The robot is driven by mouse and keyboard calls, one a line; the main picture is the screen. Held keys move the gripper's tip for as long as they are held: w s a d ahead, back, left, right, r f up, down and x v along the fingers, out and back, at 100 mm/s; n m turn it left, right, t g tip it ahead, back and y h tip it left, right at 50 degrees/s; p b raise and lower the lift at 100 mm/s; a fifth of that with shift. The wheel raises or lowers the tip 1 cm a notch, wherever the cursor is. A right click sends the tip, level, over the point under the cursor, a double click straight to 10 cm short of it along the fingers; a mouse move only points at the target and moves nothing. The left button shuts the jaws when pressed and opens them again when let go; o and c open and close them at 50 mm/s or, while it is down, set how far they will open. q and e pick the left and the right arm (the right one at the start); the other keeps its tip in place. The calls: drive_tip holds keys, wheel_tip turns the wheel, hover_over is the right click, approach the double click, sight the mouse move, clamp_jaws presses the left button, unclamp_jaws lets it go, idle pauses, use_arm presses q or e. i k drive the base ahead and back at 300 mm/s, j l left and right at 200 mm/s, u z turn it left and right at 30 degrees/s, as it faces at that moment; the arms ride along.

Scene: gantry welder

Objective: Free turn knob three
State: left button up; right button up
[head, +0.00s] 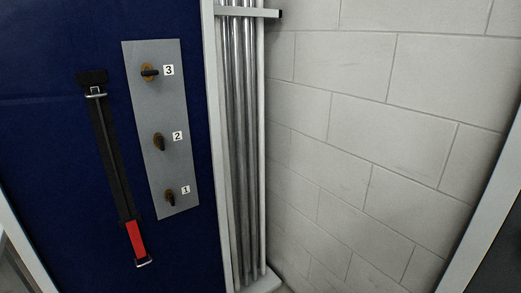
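Knob three (149,73) is at the top of a grey metal plate (165,110) on a dark blue panel, beside a white label "3" (169,70). It has a round brownish-yellow base and a dark handle that lies roughly level. Knob two (159,141) is below it, with its dark handle closer to upright. Knob one (170,197) is lowest, its handle also near upright. Neither of my grippers is in the head view, and nothing touches the knobs.
A black strap (108,150) with a red end (136,240) and metal buckles hangs left of the plate. Several upright metal tubes (247,150) stand in a rack to the right. A pale block wall (350,130) fills the right side. The space before the plate looks clear.

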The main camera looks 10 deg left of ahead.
sight(148, 73)
drive_tip(key=u, duration=1.25)
